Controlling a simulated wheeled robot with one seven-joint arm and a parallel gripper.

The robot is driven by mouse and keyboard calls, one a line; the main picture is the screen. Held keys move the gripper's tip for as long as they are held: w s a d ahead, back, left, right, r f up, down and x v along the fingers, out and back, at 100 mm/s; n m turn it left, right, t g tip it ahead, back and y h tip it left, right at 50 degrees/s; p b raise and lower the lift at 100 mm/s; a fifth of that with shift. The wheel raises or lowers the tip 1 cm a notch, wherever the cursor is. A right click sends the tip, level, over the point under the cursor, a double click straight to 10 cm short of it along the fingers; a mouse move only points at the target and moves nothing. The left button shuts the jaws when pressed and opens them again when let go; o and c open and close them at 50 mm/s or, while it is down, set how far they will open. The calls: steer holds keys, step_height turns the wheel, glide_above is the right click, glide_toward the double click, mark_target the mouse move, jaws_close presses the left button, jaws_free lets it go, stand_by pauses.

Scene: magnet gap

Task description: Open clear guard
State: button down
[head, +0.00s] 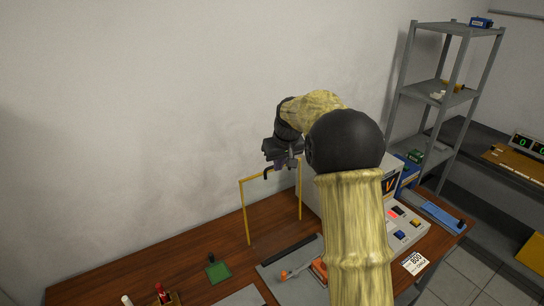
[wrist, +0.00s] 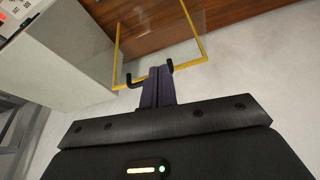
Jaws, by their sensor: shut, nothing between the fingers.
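The clear guard is a see-through panel in a yellow frame (head: 244,212). In the head view it stands upright on the wooden bench, left of the grey-white machine. In the wrist view its yellow edge (wrist: 187,65) lies just beyond my fingers. A black handle (head: 266,174) sits at the frame's top edge; its two bent ends show in the wrist view (wrist: 130,81), one on each side of my fingers. My gripper (head: 285,163) is shut and empty, with its purple fingers (wrist: 158,72) together at the handle. I cannot tell whether they touch it.
The machine (head: 402,222) with a control panel stands right of the guard and shows as a pale box (wrist: 65,50) in the wrist view. A green pad (head: 217,271) and small tools lie on the bench. A grey shelf (head: 440,90) stands at the right. The wall behind is bare.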

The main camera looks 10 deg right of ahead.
step_height(320, 180, up, 4)
steer(key=n+p, duration=0.2)
glide_above(273, 174)
steer(key=shift+w+a+t+y, duration=0.2)
steer(key=shift+t+y, duration=0.2)
steer(key=shift+f, duration=0.1)
steer(key=shift+s+d+f+p+x, duration=0.15)
steer(key=shift+s+p+x, duration=0.15)
steer(key=shift+p+x, duration=0.85)
steer(key=shift+s+d+f+p+x, duration=0.1)
steer(key=shift+s+p+x, duration=0.25)
steer(key=shift+x, duration=1.4)
steer(key=shift+s+d+f+p+x, duration=0.1)
steer(key=shift+s+f+p+x, duration=0.1)
steer(key=shift+p+x, duration=1)
steer(key=shift+s+d+f, duration=0.3)
steer(key=shift+s+f, duration=0.05)
steer(key=shift+s, duration=0.35)
steer(key=shift+d+f, duration=0.15)
